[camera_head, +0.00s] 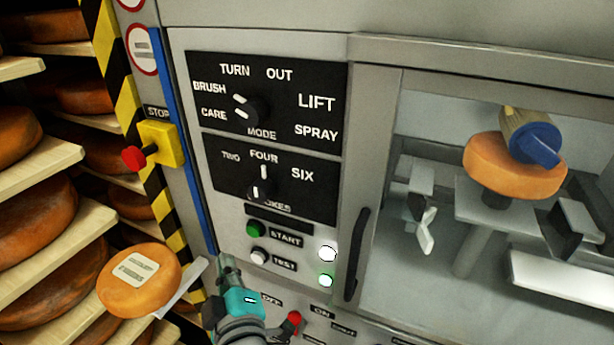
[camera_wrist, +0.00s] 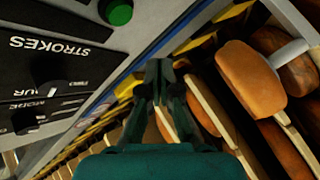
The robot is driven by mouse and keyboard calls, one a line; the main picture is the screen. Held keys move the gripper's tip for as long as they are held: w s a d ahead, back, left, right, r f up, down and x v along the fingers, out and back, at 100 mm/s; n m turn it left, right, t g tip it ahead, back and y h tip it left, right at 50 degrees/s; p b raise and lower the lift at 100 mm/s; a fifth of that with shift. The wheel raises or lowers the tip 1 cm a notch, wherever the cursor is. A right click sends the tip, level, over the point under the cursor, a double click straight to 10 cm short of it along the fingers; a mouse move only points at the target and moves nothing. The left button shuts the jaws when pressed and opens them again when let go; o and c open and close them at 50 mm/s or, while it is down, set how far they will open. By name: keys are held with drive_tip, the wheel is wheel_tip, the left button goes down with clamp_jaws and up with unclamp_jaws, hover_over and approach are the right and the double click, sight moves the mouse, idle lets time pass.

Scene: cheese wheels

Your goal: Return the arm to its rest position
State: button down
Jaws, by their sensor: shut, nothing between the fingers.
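My gripper (camera_wrist: 158,75) shows in the wrist view with its dark fingers together and nothing between them. In the head view my gripper (camera_head: 228,268) is at the bottom centre, in front of the lower part of the machine's control panel (camera_head: 225,200). It is left of the START and TEST buttons and right of a labelled cheese wheel. My teal wrist shows just below it. The rest of the arm is mostly out of view.
Cheese wheels on shelves (camera_head: 60,230) fill the left side. A labelled cheese wheel (camera_head: 150,290) juts out near my gripper. A red stop button (camera_head: 133,159) sticks out on a yellow box. A door handle (camera_head: 356,255) is to the right. Behind the window, an orange cheese wheel (camera_head: 500,172) sits under a brush.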

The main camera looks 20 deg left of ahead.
drive_tip(key=s+d+f+m+t+h, duration=0.1)
drive_tip(key=s+d+f+m+h, duration=0.2)
drive_tip(key=d+f, duration=0.9)
drive_tip(key=s+d+f+m+t+h, duration=0.15)
drive_tip(key=d+f+m, duration=0.4)
drive_tip(key=d, duration=0.95)
drive_tip(key=s+d+f+m+h, duration=0.1)
drive_tip(key=s+d+m+h, duration=0.2)
drive_tip(key=s+d, duration=0.5)
drive_tip(key=s+d+f+m+h, duration=0.1)
drive_tip(key=s+d+m+h, duration=0.2)
drive_tip(key=s, duration=1.3)
drive_tip(key=d+m, duration=0.3)
drive_tip(key=d, duration=0.3)
drive_tip(key=shift+d+f+g+h, duration=0.2)
drive_tip(key=shift+f+g+h, duration=0.1)
drive_tip(key=shift+g+h, duration=0.05)
drive_tip(key=shift+m, duration=0.25)
idle(1.5)
